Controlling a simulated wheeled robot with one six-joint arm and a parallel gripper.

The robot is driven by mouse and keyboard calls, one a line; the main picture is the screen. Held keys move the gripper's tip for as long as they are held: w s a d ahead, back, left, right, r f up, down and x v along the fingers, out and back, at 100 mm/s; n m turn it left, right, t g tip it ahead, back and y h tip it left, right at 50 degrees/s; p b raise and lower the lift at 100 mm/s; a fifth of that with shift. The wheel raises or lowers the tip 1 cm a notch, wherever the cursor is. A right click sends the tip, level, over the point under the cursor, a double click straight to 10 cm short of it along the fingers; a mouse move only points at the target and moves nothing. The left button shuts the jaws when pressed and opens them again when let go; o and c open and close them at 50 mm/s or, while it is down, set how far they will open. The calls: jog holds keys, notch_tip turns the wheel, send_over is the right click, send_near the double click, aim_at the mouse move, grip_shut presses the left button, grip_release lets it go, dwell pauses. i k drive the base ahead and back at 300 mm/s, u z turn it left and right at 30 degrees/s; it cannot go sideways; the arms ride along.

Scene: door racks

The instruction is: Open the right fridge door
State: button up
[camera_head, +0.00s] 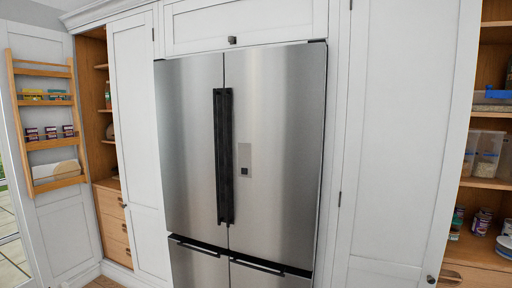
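A stainless steel fridge stands upright in the middle of the head view. Its right door (285,120) looks shut, flush beside the left door (187,130). Two long black vertical handles run side by side at the centre seam; the right one (228,155) belongs to the right door. A small grey panel (245,158) sits on the right door near its handle. My gripper is not in view.
Lower drawers with dark handles (257,267) sit below the doors. White cabinet panels flank the fridge. Open wooden shelves with jars and cans (482,222) are at the far right; a door rack (48,140) hangs at the left. Nothing visible stands before the fridge.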

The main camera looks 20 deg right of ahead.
aim_at(274, 97)
jog(key=z, duration=0.25)
jog(key=i, duration=0.75)
jog(key=u, duration=0.8)
jog(key=i, duration=0.55)
jog(key=u, duration=0.65)
